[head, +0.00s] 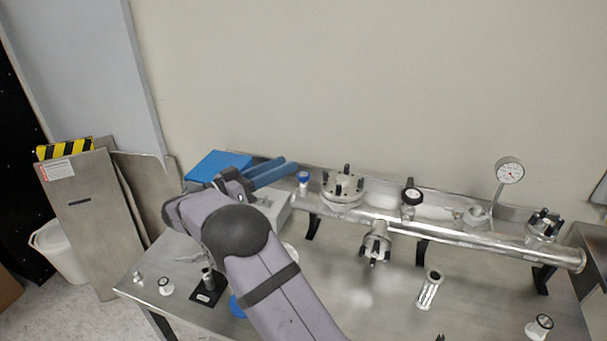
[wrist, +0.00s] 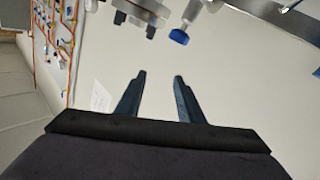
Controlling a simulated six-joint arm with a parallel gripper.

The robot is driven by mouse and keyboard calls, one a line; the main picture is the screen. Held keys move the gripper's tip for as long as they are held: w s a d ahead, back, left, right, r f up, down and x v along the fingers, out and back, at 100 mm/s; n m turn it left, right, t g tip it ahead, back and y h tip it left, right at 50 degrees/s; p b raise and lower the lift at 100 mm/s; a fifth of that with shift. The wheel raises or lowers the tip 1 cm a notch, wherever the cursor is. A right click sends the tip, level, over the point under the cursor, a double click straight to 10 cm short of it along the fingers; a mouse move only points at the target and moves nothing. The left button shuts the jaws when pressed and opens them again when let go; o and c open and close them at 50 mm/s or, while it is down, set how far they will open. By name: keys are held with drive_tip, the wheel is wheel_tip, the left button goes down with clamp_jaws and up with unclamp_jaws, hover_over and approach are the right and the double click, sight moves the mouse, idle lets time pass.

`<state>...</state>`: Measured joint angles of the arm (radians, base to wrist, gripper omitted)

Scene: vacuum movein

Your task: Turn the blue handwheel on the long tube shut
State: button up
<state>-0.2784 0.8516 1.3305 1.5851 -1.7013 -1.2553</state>
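The long tube (head: 480,241) is a shiny metal pipe on black supports, running along the back of the bench. How far the handwheel is turned cannot be told.
A flanged port (head: 342,188), a black-knobbed valve (head: 411,196) and a dial gauge (head: 509,171) stand along the tube. A loose metal fitting (head: 430,290) lies on the bench (head: 380,312).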

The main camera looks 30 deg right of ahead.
drive_tip(key=t, duration=0.1)
approach(303, 174)
drive_tip(key=d+r, duration=0.1)
drive_tip(key=d, duration=0.2)
drive_tip(key=shift+s+a+f+m+t+y, duration=0.1)
drive_tip(key=shift+a+f+m+t+y, duration=0.15)
drive_tip(key=shift+m+y, duration=0.35)
drive_tip(key=shift+m, duration=0.5)
drive_tip(key=shift+d, duration=0.1)
drive_tip(key=shift+p+x, duration=1.1)
drive_tip(key=shift+x, duration=2.55)
drive_tip(key=c, duration=0.8)
